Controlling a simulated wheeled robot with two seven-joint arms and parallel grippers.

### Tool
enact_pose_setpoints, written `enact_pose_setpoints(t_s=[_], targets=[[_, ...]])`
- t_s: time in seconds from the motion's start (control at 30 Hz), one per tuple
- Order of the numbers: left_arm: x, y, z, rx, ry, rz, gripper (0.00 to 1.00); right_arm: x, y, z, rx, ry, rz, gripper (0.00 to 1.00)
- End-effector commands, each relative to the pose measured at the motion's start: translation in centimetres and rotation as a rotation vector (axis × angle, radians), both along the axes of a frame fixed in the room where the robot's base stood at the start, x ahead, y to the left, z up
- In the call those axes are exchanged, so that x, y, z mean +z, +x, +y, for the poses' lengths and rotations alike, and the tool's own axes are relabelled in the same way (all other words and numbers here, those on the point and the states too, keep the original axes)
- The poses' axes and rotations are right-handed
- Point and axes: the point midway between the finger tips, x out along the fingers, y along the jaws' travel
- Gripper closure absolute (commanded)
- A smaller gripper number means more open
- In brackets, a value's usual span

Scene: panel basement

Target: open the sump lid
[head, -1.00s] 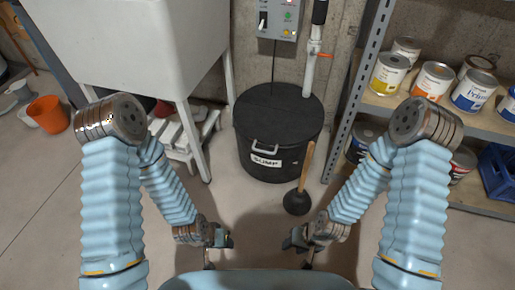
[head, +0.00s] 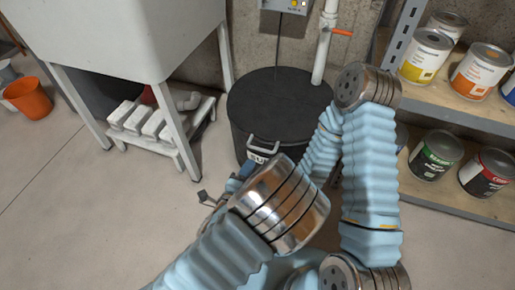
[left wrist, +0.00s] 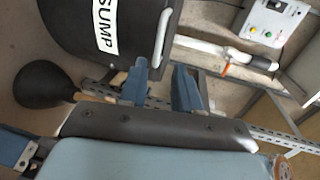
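The sump is a black round bin with a black lid (head: 280,95) and a pale grey handle (head: 263,146) at its front edge. The white label below is partly hidden by my left arm. My left gripper (head: 212,197) is in front of the bin, low and left of the handle. In the left wrist view its two blue fingers (left wrist: 160,88) are apart and empty, with the handle (left wrist: 163,38) ahead of them, seemingly not touched. My right gripper is hidden behind my left arm in the head view; a blue part at the lower left of the left wrist view may be it.
A white sink (head: 130,30) stands left of the bin, an orange bucket (head: 28,97) beyond it. A shelf with paint cans (head: 437,155) is at right. A white pipe (head: 325,40) rises behind the lid. A plunger (left wrist: 40,85) stands near the bin.

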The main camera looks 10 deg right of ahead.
Motion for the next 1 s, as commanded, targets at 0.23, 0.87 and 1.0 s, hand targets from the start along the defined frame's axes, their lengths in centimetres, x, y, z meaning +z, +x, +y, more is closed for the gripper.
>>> enact_pose_setpoints(t_s=[0.23,0.87,1.0], targets=[[-1.4,4.8,-3.2,0.0,-0.002,0.0,0.68,-0.7,0.0,0.0,-0.001,0.0,-0.002,0.57],[-2.4,8.9,-6.0,0.002,0.0,0.005,0.68,-1.2,0.1,0.0,-0.002,-0.001,-0.003,0.57],[-2.4,8.9,-6.0,0.002,-0.001,0.005,0.83,-1.2,0.1,0.0,-0.002,-0.001,-0.003,0.57]])
